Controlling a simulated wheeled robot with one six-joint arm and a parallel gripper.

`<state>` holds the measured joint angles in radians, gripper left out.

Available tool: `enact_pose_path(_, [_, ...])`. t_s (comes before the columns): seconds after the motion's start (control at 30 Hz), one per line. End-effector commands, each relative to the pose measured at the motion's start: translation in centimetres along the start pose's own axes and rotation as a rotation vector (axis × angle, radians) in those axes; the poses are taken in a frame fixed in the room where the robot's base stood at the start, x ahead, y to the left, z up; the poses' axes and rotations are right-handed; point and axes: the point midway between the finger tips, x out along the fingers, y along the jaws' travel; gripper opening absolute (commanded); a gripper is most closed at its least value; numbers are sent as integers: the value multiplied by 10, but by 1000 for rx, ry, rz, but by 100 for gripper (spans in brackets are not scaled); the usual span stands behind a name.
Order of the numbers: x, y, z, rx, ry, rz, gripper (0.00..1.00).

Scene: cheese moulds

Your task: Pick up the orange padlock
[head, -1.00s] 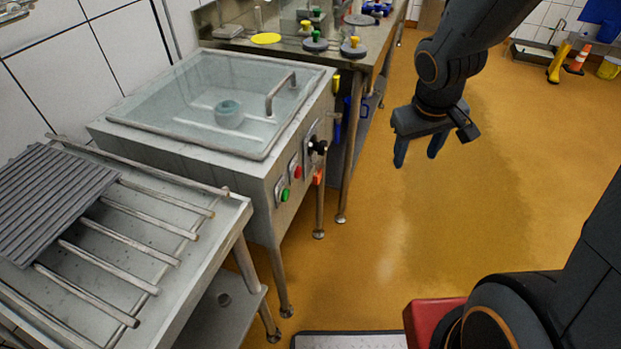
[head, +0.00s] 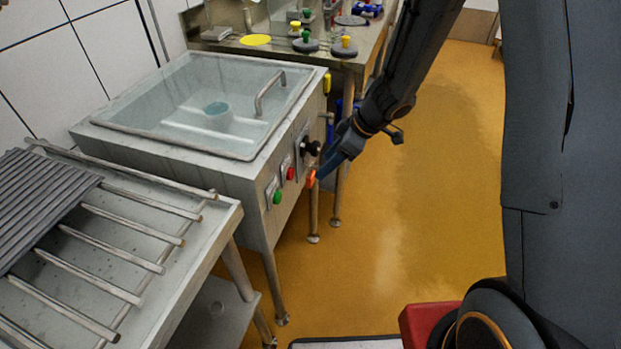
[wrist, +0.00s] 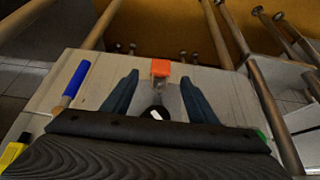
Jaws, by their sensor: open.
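The orange padlock (head: 311,179) hangs at the front panel of the sink unit, below a black knob (head: 312,148). In the wrist view the padlock (wrist: 160,68) shows its orange body at the top centre, with a paler shackle below it. My gripper (head: 322,172) is at the panel, just right of the padlock and partly overlapping it. In the wrist view my gripper (wrist: 160,78) is open, with one blue-grey finger on each side of the padlock. Both fingers look apart from it. The exact depth is hard to tell.
Red (head: 290,173) and green (head: 277,197) buttons sit left of the padlock on the panel. A blue-handled tool (wrist: 75,80) and a yellow one (wrist: 12,152) hang nearby. A slatted steel table (head: 215,230) stands at the left. Orange floor (head: 410,220) is free to the right.

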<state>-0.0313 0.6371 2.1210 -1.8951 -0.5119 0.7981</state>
Motion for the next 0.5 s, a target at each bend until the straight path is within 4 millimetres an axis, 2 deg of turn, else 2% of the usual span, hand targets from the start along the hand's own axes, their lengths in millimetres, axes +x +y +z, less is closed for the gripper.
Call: enact_pose_path(0.5, [62,-2,-8,-1,-1,2,53])
